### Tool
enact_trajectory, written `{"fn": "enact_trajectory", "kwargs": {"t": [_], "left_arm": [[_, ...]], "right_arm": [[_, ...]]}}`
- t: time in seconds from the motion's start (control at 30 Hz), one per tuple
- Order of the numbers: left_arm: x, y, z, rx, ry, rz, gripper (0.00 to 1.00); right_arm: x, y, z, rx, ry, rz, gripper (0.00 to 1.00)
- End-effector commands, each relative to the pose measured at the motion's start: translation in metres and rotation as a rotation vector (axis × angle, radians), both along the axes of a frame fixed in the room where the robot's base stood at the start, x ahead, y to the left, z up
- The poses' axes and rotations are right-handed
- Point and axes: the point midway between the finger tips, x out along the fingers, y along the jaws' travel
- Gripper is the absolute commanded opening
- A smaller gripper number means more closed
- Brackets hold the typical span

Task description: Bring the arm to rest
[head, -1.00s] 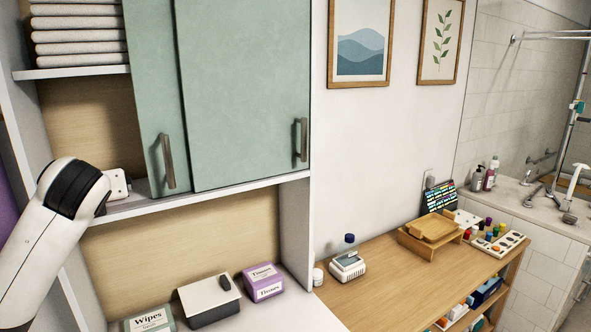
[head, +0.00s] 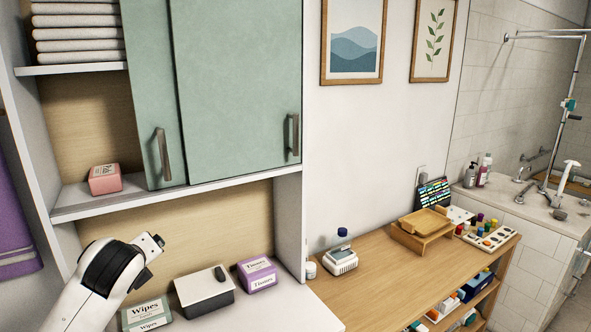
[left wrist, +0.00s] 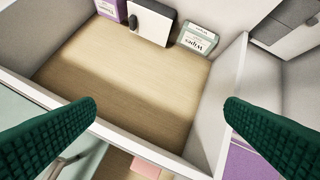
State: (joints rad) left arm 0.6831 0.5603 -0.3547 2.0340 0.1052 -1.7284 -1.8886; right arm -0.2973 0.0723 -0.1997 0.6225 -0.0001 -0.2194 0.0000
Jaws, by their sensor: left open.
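My left gripper (head: 152,262) is in front of the lower open bay of the cabinet, below the middle shelf. In the left wrist view the two green fingers of the gripper (left wrist: 160,108) are wide apart with nothing between them. A pink box (head: 105,179) sits on the middle shelf, above and apart from the gripper, and part of it shows at the bottom of the left wrist view (left wrist: 147,166). My right gripper is in neither view.
A wipes box (head: 146,312), a white-topped dark box (head: 204,291) and a purple tissue box (head: 257,274) stand on the counter below. The middle shelf edge (head: 200,180) runs above the gripper. A wooden table (head: 385,270) with small items stands right.

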Motion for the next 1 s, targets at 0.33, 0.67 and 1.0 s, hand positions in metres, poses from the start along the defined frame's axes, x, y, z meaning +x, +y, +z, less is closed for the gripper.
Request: {"fn": "enact_trajectory", "kwargs": {"t": [0.33,0.67,1.0], "left_arm": [[-0.102,-0.067,-0.170,-0.714,0.058,0.411,0.93],[-0.236,-0.098,-0.258,-1.239,0.079,1.098,0.93],[-0.319,-0.103,-0.282,-1.423,0.013,1.603,0.93]], "right_arm": [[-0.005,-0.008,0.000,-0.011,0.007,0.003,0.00],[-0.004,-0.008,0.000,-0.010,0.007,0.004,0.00],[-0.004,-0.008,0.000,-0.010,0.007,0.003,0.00]]}}
